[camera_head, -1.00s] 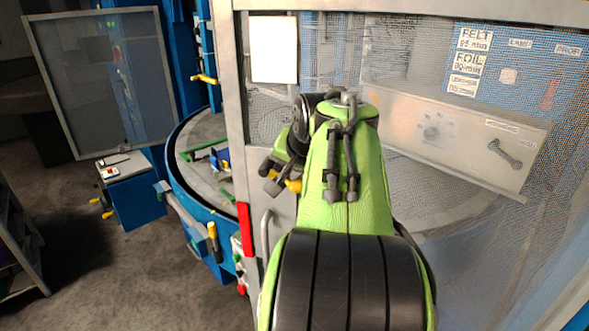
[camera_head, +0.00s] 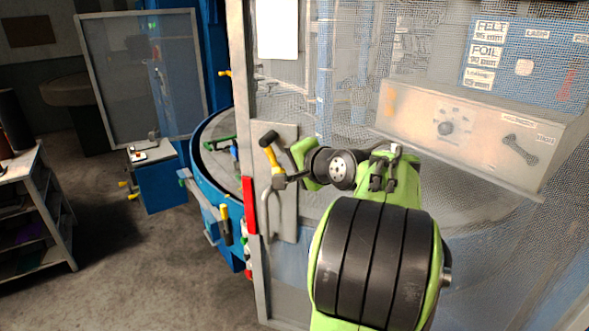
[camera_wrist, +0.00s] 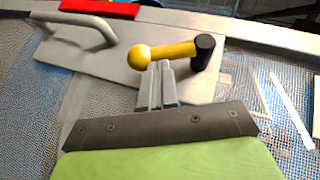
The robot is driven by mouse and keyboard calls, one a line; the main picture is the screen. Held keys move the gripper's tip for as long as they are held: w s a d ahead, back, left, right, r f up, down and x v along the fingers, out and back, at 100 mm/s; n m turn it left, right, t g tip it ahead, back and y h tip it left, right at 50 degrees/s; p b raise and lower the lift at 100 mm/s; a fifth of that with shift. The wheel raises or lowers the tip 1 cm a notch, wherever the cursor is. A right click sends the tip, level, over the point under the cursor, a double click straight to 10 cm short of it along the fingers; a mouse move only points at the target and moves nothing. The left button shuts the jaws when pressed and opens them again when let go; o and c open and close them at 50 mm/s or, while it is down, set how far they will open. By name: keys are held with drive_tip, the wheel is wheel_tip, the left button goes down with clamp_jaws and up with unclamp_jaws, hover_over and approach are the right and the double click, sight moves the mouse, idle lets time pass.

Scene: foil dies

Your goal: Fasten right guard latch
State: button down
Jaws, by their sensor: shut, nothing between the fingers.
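The right guard latch is a yellow lever (camera_head: 272,158) with a black end, on a grey plate (camera_head: 288,215) on the mesh guard door. In the wrist view the lever (camera_wrist: 172,50) lies nearly level across the plate, with a yellow ball at its left end and the black grip (camera_wrist: 204,52) at its right. My gripper (camera_wrist: 158,66) is shut and empty, its fingertips just under the lever near the ball. I cannot tell whether they touch it. In the head view my gripper (camera_head: 281,180) is beside the lever's lower end.
A grey bar handle (camera_wrist: 100,28) sits on the same plate, with a red strip (camera_head: 249,204) along the door's edge. The mesh guard (camera_head: 350,90) stands close behind my arm. A control box (camera_head: 470,135) shows through it. Open floor lies to the left.

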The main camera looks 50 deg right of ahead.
sight(278, 168)
drive_tip(key=t+b, duration=0.1)
drive_tip(key=w+f+m+t+b, duration=0.1)
drive_tip(key=f+t+b, duration=0.1)
drive_tip(key=b, duration=0.1)
drive_tip(key=shift+w+a+f+m, duration=0.15)
drive_tip(key=shift+w+a+m, duration=0.15)
drive_tip(key=shift+m, duration=0.1)
drive_tip(key=shift+w+b, duration=0.1)
drive_tip(key=shift+b, duration=0.2)
idle(0.3)
